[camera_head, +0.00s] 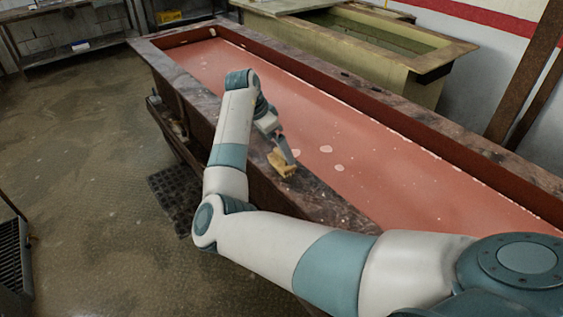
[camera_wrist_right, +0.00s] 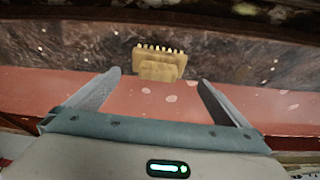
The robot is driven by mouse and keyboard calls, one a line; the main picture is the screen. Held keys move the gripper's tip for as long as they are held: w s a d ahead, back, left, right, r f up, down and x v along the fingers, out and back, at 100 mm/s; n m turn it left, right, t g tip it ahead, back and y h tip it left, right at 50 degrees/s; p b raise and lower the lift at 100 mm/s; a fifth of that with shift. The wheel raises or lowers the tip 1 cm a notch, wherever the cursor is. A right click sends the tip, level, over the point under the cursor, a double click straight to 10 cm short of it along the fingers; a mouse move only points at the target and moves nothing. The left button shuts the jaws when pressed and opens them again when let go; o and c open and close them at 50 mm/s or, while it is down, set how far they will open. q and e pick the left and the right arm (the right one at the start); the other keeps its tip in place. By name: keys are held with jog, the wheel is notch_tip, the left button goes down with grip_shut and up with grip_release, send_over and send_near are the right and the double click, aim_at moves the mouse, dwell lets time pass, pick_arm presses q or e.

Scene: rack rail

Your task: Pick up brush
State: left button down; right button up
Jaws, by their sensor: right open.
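The brush (camera_head: 282,165) is a small yellow-tan block on the stone rim (camera_head: 325,195) of the long trough. In the right wrist view the brush (camera_wrist_right: 158,64) shows a row of pale bristle tufts along one edge. My right gripper (camera_head: 287,152) is just above or beside the brush in the head view. In the right wrist view its two fingers (camera_wrist_right: 158,80) are spread wide, with the brush beyond and between the tips and nothing held. I cannot tell whether a finger touches the brush. My left gripper does not show in either view.
The trough's red basin (camera_head: 390,165) has pale patches. A yellowish tank (camera_head: 350,45) stands behind it. A dark grate (camera_head: 175,195) lies on the floor beside the trough. A metal bench (camera_head: 75,45) stands at the back left. The floor on the left is mostly clear.

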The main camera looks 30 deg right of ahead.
aim_at(280, 153)
jog(key=shift+s+d+f+p, duration=0.1)
jog(key=shift+d+f+p, duration=0.15)
jog(key=shift+f+p, duration=0.25)
jog(key=p+x, duration=0.1)
jog(key=x, duration=0.2)
jog(key=shift+s+p, duration=0.15)
jog(key=shift+p, duration=0.15)
jog(key=shift+d+f, duration=0.15)
jog(key=shift+f, duration=0.3)
jog(key=c, duration=1.2)
